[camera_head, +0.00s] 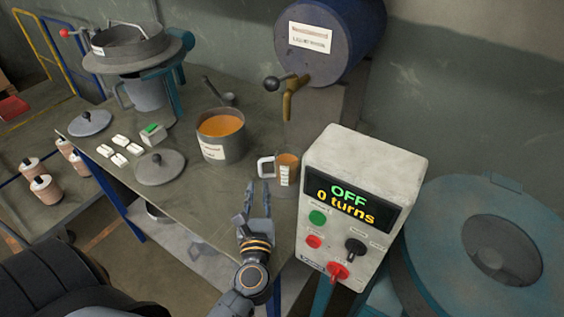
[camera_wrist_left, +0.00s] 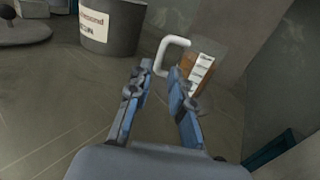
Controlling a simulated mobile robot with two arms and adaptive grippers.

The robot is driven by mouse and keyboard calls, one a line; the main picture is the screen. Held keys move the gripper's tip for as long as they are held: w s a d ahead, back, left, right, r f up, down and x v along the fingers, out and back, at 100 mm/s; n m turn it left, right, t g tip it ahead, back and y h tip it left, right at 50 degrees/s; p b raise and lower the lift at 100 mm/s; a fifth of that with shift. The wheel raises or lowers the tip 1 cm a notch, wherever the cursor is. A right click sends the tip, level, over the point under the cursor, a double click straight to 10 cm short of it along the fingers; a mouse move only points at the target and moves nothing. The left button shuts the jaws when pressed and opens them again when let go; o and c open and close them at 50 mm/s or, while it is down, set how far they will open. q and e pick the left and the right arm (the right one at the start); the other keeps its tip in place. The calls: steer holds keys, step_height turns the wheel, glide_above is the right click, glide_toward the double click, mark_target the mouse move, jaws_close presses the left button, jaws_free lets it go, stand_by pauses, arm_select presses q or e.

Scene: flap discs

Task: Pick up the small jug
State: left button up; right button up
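The small jug (camera_head: 287,171) is a clear cup with brown-orange contents, a white label and a white handle on its left side. It stands on the table (camera_head: 218,207) behind the control box. My left gripper (camera_head: 258,186) is open and empty, just in front of the jug and its handle. In the left wrist view, the open fingers (camera_wrist_left: 158,70) point at the jug's white handle (camera_wrist_left: 170,48), and the jug's body (camera_wrist_left: 203,70) is beyond the right finger. I see no contact with the handle. My right gripper is not in view.
A larger pot (camera_head: 222,148) of orange liquid stands left of the jug. A control box (camera_head: 345,215) reading "OFF 0 turns" is close on the right. A blue barrel (camera_head: 328,62) with a tap is behind. A lid (camera_head: 160,167) lies on the left.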

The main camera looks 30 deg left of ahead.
mark_target(260, 167)
arm_select(q)
steer(key=x, duration=0.3)
steer(key=shift+w+a, duration=0.15)
steer(key=shift+w, duration=0.1)
steer(key=shift+w+a+p, duration=0.1)
steer(key=shift+w+p, duration=0.1)
steer(key=shift+p, duration=0.15)
steer(key=shift+w+a+r+p, duration=0.25)
steer(key=shift+w+p, duration=0.1)
steer(key=shift+w, duration=0.15)
steer(key=shift+w+a+r+p, duration=0.2)
steer(key=shift+w+r+p, duration=0.15)
steer(key=shift+w, duration=0.15)
steer(key=shift+f+x, duration=0.25)
steer(key=shift+x, duration=0.8)
steer(key=shift+w+a+f, duration=0.1)
steer(key=shift+w+a, duration=0.1)
steer(key=shift+w, duration=0.15)
steer(key=shift+s, duration=0.1)
steer(key=shift+c, duration=0.6)
steer(key=shift+d, duration=0.1)
jaws_close()
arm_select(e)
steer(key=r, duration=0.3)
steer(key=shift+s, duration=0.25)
